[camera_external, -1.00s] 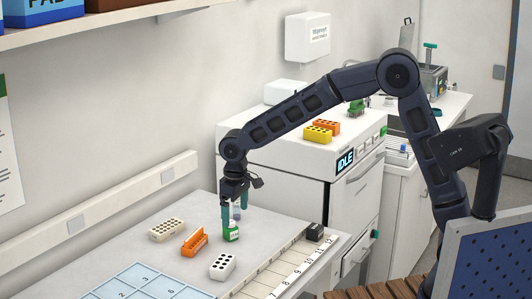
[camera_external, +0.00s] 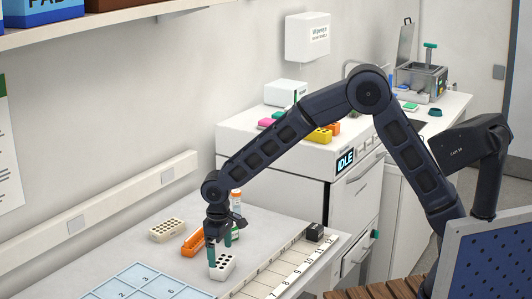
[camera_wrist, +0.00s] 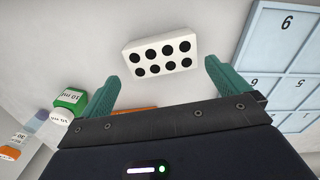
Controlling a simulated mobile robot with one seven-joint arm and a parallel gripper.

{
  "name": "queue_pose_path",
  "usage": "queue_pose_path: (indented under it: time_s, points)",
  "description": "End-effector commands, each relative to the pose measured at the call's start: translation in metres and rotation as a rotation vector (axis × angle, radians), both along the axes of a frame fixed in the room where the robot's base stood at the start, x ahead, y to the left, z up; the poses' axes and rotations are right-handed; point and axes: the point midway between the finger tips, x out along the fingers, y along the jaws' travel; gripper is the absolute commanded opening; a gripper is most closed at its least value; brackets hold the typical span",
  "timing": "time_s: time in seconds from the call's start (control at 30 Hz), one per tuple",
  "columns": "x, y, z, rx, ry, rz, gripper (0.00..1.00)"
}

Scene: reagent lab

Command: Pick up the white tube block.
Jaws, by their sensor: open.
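The white tube block (camera_external: 225,268), with two rows of dark round holes, stands on the grey bench top near its front. In the wrist view the block (camera_wrist: 158,52) shows whole, slightly tilted in the picture, between and a little beyond the teal fingertips. My gripper (camera_external: 220,256) is open and empty, pointing down just above the block. In the wrist view my gripper (camera_wrist: 161,60) has a finger on either side of the block's short ends, with gaps visible on both sides. In the external view a finger covers part of the block.
An orange rack (camera_external: 193,242) and a green-and-white bottle (camera_external: 235,231) stand close behind the gripper. A cream rack (camera_external: 168,229) is farther left. A blue numbered grid (camera_external: 140,283) lies in front left, and a numbered strip (camera_external: 280,268) runs to the right.

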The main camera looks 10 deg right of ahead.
Motion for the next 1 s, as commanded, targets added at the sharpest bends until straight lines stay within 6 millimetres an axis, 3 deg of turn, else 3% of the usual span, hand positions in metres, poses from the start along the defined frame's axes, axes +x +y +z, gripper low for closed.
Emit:
queue_pose_path:
  time_s: [0.3, 0.57, 0.6, 0.8, 1.0]
  points:
    - [-0.004, -0.002, -0.040, -0.002, 0.000, 0.000, 1.00]
    - [-0.004, -0.001, -0.046, 0.000, 0.000, 0.000, 1.00]
    - [-0.004, -0.001, -0.046, 0.000, 0.000, 0.000, 0.98]
    - [-0.004, -0.001, -0.046, 0.000, 0.000, 0.000, 0.61]
    - [-0.004, -0.001, -0.045, 0.001, -0.001, 0.000, 0.61]
